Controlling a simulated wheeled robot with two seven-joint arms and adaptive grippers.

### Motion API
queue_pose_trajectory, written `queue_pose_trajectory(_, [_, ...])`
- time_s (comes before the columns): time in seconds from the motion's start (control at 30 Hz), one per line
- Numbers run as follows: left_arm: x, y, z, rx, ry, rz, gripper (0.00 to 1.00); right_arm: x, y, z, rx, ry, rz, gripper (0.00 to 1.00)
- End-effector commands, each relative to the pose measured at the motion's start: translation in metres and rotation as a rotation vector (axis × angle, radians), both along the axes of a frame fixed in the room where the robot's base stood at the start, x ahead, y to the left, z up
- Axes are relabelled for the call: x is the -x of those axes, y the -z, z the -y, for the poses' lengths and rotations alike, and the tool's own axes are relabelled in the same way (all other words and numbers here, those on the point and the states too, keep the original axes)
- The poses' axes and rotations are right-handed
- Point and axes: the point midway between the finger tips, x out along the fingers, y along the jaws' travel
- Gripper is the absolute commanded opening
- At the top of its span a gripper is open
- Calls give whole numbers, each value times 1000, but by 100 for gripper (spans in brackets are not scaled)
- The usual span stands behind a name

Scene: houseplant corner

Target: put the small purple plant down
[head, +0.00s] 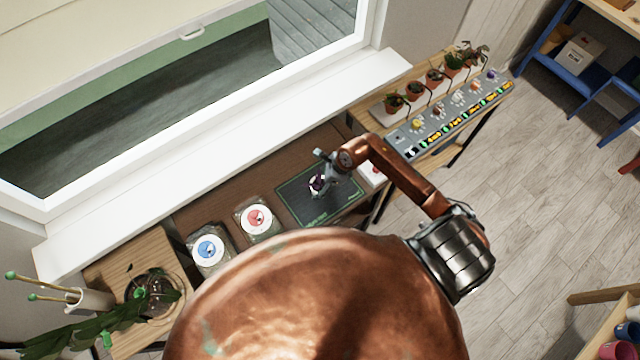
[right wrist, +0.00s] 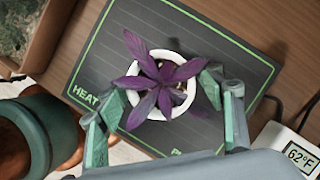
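The small purple plant (right wrist: 163,83) has pointed purple leaves and stands upright in a round white pot. In the head view the plant (head: 317,184) is over the dark heat mat (head: 290,204), which has a green outline and shows in the right wrist view too (right wrist: 225,128). My right gripper (right wrist: 160,90) has its green fingers on both sides of the pot, seemingly against it; in the head view this gripper (head: 322,172) partly hides the plant. Whether the pot's base touches the mat is hidden. My left gripper is not in view.
A white thermometer (right wrist: 296,152) reading 62°F stands beside the mat. Potted seedlings (head: 434,76) and a grey strip (head: 430,136) with small items lie right. A window sill (head: 230,150) runs behind.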

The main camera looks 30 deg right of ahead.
Motion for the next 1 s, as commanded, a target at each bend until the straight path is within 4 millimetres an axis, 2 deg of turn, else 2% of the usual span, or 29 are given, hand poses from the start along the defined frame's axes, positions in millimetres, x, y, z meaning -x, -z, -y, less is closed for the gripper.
queue_pose_trajectory(0.33, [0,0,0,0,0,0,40,0,-1,0,0,0,0,69])
queue_pose_trajectory(0.47, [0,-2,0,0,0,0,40,1,-8,2,2,-1,2,69])
queue_pose_trajectory(1.0, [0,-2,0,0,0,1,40,26,-99,31,3,-2,2,69])
